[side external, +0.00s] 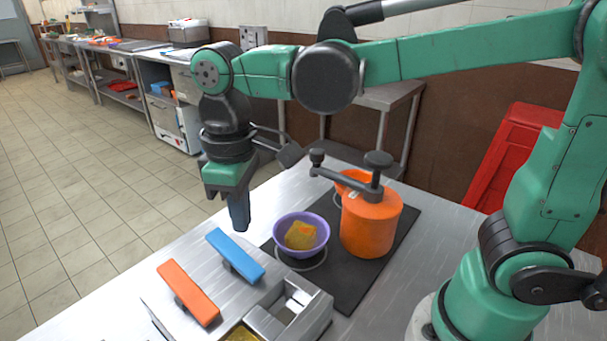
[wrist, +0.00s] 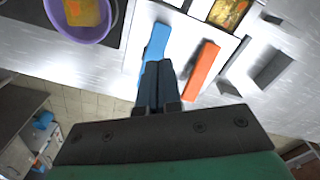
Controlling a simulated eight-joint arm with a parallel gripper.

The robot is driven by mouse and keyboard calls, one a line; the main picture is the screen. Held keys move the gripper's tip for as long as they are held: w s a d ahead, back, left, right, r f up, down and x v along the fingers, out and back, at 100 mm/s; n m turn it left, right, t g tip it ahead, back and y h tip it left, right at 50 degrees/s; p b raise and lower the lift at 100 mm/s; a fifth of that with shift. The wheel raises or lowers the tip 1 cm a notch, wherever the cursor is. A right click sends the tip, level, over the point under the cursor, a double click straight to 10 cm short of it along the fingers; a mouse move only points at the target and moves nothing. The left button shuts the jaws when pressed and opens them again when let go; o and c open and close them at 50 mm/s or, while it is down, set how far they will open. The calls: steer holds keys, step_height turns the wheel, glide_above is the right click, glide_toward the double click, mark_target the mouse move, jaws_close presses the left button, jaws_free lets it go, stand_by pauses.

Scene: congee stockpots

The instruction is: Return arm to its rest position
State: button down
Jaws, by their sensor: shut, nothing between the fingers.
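My gripper (side external: 238,215) hangs from my green arm, pointing down, left of the purple bowl and above the far edge of the steel table. Its dark fingers are shut together and empty. In the wrist view the gripper (wrist: 158,68) shows the two fingers side by side, overlapping the near end of the blue handle in the picture. I cannot tell from this view how high above the handle they are.
The purple bowl (side external: 302,236) holds yellow-orange food on a black mat (side external: 352,284). An orange pot (side external: 368,224) with a crank lid stands beside it. Blue (side external: 235,254) and orange (side external: 188,291) handles top the steel container lids at the front. Shelves (side external: 130,70) stand behind.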

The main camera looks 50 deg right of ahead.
steer(key=shift+r, duration=0.45)
steer(key=s+d+f+m+t, duration=0.2)
steer(key=d+m+t, duration=0.4)
steer(key=d, duration=0.5)
steer(key=shift+f+t, duration=0.55)
steer(key=shift+t, duration=0.05)
